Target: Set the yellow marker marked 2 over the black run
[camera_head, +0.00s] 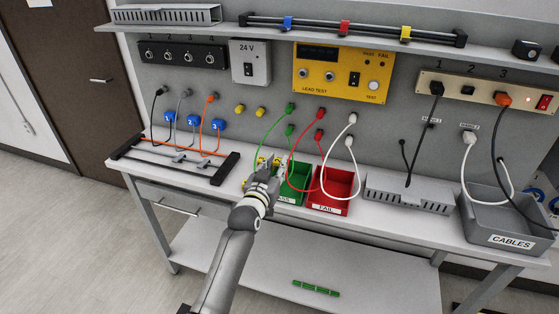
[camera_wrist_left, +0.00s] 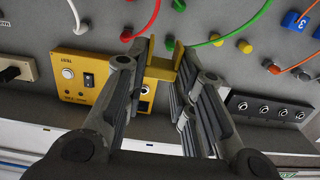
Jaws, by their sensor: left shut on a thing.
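My left gripper (camera_head: 266,168) is shut on a yellow marker (camera_head: 261,161), held in front of the panel at the left edge of the green bin. In the left wrist view the marker (camera_wrist_left: 160,73) shows as a small channel-shaped piece between the fingertips (camera_wrist_left: 163,68); no number can be read on it. The black run (camera_head: 153,112) hangs from the leftmost panel plug to the black-ended rack (camera_head: 175,158), left of the gripper and apart from it. A grey run and an orange run (camera_head: 203,120) hang beside it. My right gripper is out of view.
Blue markers (camera_head: 192,121) sit by the three runs. The green bin (camera_head: 296,193) and red bin (camera_head: 331,187) stand right of the gripper, with green, red and white leads looping above. A grey cable box (camera_head: 507,222) stands at the right.

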